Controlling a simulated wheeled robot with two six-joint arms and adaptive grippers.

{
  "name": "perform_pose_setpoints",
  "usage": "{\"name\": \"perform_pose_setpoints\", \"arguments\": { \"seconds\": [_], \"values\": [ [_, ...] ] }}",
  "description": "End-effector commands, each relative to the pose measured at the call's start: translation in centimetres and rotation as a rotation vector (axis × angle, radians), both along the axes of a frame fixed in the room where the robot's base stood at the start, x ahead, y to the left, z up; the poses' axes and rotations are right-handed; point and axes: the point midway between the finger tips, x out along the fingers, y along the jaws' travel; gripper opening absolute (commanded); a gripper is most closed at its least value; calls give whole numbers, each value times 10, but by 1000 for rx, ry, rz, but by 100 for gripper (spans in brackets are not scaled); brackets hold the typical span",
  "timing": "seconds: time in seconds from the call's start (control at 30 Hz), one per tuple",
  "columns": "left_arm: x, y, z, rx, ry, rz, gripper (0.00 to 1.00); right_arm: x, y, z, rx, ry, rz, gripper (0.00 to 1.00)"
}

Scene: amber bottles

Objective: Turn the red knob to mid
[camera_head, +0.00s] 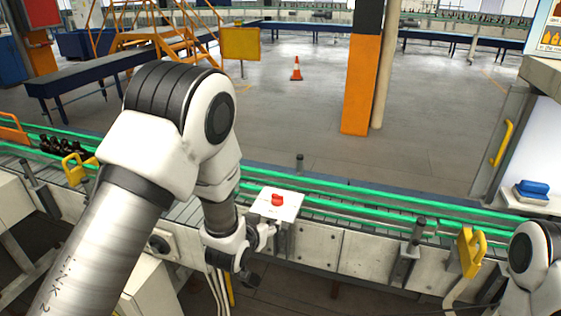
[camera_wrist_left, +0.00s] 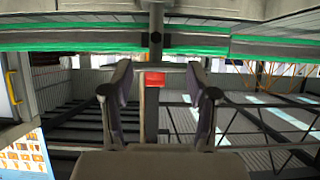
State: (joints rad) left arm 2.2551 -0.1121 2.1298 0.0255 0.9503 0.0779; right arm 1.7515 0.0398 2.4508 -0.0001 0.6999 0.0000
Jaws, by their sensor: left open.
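The red knob (camera_head: 277,199) sits on top of a white box (camera_head: 291,208) at the near edge of the conveyor. My left gripper (camera_head: 264,236) is just in front of and below the box in the head view, apart from the knob. The knob's pointer direction is too small to tell. My right gripper is not in view; only part of my right arm shows at the lower right.
The conveyor with green rails (camera_head: 340,195) runs across behind the box. Dark bottles (camera_head: 62,147) stand on it at the left. A cone (camera_head: 296,68) stands on open floor beyond.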

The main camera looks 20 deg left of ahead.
Motion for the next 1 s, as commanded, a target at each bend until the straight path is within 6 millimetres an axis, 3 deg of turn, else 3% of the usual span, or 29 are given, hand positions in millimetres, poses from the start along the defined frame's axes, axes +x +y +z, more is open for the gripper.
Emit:
{"name": "perform_pose_setpoints", "arguments": {
  "seconds": [0.03, 0.13, 0.53, 0.87, 1.0],
  "values": [
    [11, -3, 33, 0, -51, -5, 59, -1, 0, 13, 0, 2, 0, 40],
    [24, -7, 53, -2, -101, -10, 59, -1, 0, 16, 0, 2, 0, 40],
    [86, -9, 28, -3, -105, -10, 59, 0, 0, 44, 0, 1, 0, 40],
    [94, -9, 21, -2, -103, -10, 59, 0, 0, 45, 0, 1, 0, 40],
    [94, -9, 21, -2, -103, -10, 9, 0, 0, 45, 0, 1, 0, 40]
  ]
}}
